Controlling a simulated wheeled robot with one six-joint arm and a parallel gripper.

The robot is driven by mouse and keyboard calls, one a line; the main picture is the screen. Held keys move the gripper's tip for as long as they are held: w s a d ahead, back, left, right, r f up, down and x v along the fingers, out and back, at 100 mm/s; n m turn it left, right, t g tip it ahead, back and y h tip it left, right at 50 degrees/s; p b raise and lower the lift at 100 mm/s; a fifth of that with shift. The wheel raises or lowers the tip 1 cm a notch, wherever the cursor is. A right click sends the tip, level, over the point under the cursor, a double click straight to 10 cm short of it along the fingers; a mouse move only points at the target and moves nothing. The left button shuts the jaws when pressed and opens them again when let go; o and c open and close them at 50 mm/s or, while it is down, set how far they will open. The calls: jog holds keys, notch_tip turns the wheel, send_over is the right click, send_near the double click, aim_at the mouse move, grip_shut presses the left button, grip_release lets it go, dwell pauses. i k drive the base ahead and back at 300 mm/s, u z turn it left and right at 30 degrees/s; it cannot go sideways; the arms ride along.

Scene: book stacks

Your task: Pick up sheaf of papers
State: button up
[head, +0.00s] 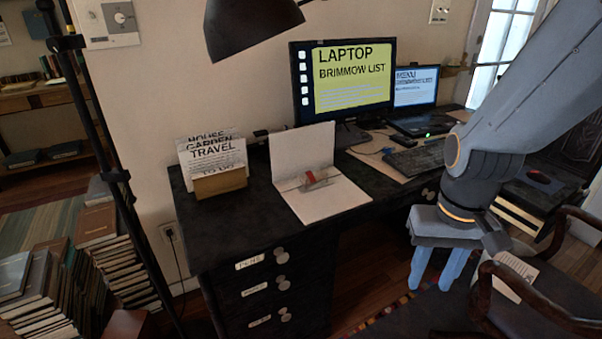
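A few white printed sheets (515,272) lie on the seat of a wooden armchair at the lower right, just right of my gripper. Another set of upright papers (212,158), with headings such as "TRAVEL" and "TO DO", stands in a tan holder (220,183) on the desk's left end. I cannot tell which is the task's sheaf. My gripper (437,272) points down in front of the desk. Its blue fingers are apart, with nothing visible between them. The arm and wrist hide part of the area around the chair.
The black desk (235,225) holds an open white folder (320,197), a monitor (345,75), a laptop (415,98) and a keyboard (415,158). A black lamp (245,30) hangs over it. Book stacks (120,265) fill the lower left. The chair's curved arm (535,300) borders the seat.

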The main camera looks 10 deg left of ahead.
aim_at(209, 156)
jog(key=z, duration=2.3)
jog(key=k, duration=1.5)
jog(key=u, duration=2.3)
